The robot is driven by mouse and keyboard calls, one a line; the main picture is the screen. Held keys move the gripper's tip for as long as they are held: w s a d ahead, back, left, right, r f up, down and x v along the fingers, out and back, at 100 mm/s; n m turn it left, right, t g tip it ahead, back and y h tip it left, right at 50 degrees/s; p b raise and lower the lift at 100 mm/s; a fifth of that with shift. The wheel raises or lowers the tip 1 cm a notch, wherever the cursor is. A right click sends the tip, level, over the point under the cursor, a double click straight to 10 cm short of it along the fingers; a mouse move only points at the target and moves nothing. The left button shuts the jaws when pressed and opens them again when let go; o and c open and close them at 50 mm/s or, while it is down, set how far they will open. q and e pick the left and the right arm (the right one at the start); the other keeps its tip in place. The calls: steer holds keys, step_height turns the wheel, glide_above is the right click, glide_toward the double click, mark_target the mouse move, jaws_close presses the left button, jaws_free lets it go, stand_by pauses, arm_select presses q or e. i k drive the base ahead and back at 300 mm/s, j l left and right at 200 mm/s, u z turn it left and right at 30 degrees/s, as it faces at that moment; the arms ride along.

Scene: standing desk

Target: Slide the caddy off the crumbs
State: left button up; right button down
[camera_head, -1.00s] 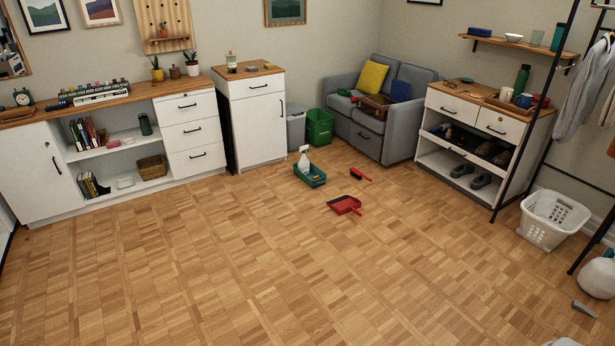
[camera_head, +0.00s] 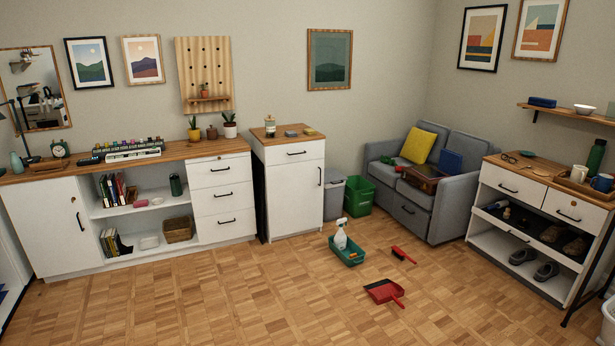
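The caddy (camera_head: 350,256) is a small green open tray on the wood floor, in front of the tall white cabinet. A white spray bottle (camera_head: 341,234) stands upright in it, with a few small things beside it that are too small to make out. I cannot see any crumbs; they may be hidden under the caddy or too small to show. Neither of my grippers is in view.
A red dustpan (camera_head: 384,291) and a red brush (camera_head: 403,255) lie on the floor right of the caddy. Green (camera_head: 358,195) and grey (camera_head: 335,195) bins stand behind it, near the grey sofa (camera_head: 428,209).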

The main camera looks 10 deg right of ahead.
mark_target(352, 247)
steer(key=i+z, duration=0.25)
steer(key=i, duration=2.4)
